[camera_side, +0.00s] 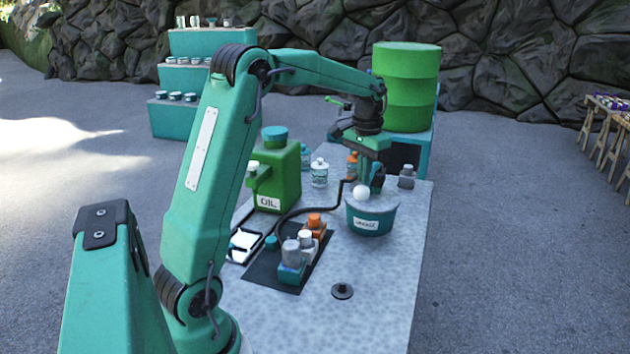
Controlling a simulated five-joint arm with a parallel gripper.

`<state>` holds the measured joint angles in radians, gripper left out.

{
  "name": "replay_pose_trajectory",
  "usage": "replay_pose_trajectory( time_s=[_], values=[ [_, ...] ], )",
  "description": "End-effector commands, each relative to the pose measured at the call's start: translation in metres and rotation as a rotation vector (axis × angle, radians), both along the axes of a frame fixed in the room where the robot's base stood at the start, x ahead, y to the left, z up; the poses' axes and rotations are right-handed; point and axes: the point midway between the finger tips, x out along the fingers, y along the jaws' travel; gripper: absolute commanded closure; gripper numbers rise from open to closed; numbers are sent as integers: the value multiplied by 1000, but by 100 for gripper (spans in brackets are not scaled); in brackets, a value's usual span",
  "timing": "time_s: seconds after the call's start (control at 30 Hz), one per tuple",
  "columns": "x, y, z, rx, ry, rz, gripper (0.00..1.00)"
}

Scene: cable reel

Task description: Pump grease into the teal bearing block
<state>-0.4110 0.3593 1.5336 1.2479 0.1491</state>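A teal tub (370,222) with a white label, which seems to read grease, stands on the speckled table. A white ball knob (361,192) shows over its top. My gripper (369,178) points down just above the tub, beside or behind the knob. I cannot tell whether its fingers touch the knob or how far apart they are. A dark hose (325,207) curves from near the tub to a teal end (272,242) at a dark mat. A small teal block (290,272) with grey tops sits on the mat; I cannot tell if it is the bearing block.
A green oil can (279,180) stands left of the tub. Orange- and white-capped bottles (313,222) stand on the mat (262,269). A dark disc with a knob (342,291) lies at the front. A tall green drum (405,85) stands behind. The table's right side is clear.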

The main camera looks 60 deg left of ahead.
Motion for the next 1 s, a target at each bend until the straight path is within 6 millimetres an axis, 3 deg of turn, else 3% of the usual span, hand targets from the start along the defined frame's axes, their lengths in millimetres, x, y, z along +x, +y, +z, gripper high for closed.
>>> replay_pose_trajectory(
  time_s=[1.0],
  values=[
    [-1, 0, -49, -2, 3, 0, 100]
  ],
)
